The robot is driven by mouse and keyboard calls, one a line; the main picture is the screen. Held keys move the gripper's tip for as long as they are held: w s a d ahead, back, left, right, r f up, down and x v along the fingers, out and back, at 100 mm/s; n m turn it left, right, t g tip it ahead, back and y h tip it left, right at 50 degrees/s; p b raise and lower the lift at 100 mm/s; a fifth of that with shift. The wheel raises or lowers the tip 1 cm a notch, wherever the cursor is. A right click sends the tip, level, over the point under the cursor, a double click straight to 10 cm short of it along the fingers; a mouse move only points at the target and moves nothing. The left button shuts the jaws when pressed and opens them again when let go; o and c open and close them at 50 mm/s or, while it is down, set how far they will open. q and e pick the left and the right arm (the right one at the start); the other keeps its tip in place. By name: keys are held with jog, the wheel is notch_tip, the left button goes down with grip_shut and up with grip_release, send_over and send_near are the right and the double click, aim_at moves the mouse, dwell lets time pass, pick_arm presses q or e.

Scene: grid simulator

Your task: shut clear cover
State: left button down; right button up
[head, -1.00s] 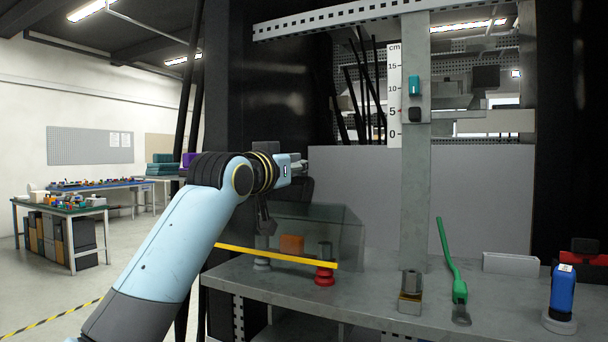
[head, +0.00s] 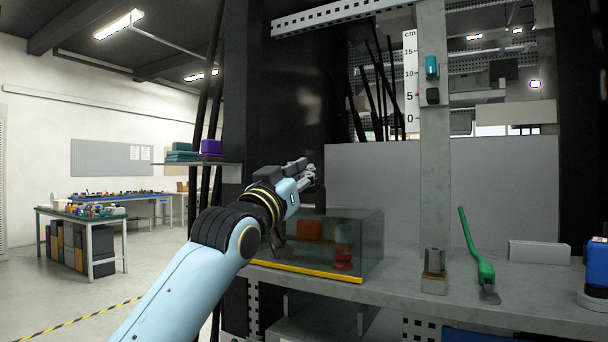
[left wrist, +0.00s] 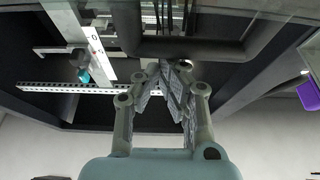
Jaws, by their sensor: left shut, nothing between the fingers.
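The clear cover (head: 366,240) is a see-through box on the left part of the grey shelf. Its yellow front edge (head: 315,272) lies low along the shelf's front, sloping slightly down to the right. Through it I see an orange block (head: 309,230) and a red knob-like object (head: 343,260). My right gripper is not in view.
A metal block (head: 433,272), a green-handled tool (head: 475,250) and a blue item (head: 598,270) stand on the shelf (head: 400,287) to the right. An upright post with a cm scale (head: 411,85) rises behind. Work tables (head: 85,225) stand far left.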

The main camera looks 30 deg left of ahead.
pick_arm(q)
notch_tip(320, 180, up, 4)
jog(key=r+p, duration=0.1)
jog(key=p, duration=0.3)
jog(key=w+f+b+v, duration=0.15)
jog(key=b+v, duration=0.25)
jog(key=v, duration=0.6)
notch_tip(320, 180, down, 29)
jog(key=a+n+g+y+b, duration=0.1)
jog(key=a+n+g+y, duration=0.1)
jog(key=g, duration=0.4)
jog(key=s+a+f+g, duration=0.1)
jog(key=s+f+g, duration=0.3)
jog(key=f, duration=0.9)
jog(key=s+a+f+g, duration=0.15)
jog(key=s+f, duration=0.45)
jog(key=f, duration=0.8)
jog(key=s+d+f+g+b, duration=0.15)
jog(key=s+f+g, duration=0.45)
jog(key=s+f, duration=1.3)
jog(key=s+f+m+g, duration=0.1)
jog(key=s+f+g, duration=0.1)
jog(key=s, duration=0.9)
jog(key=s+f+m+g, duration=0.1)
jog(key=s+f, duration=0.4)
jog(key=s, duration=0.7)
jog(key=shift+d+f+g, duration=0.2)
jog(key=shift+d+g, duration=0.25)
jog(key=shift+g, duration=0.1)
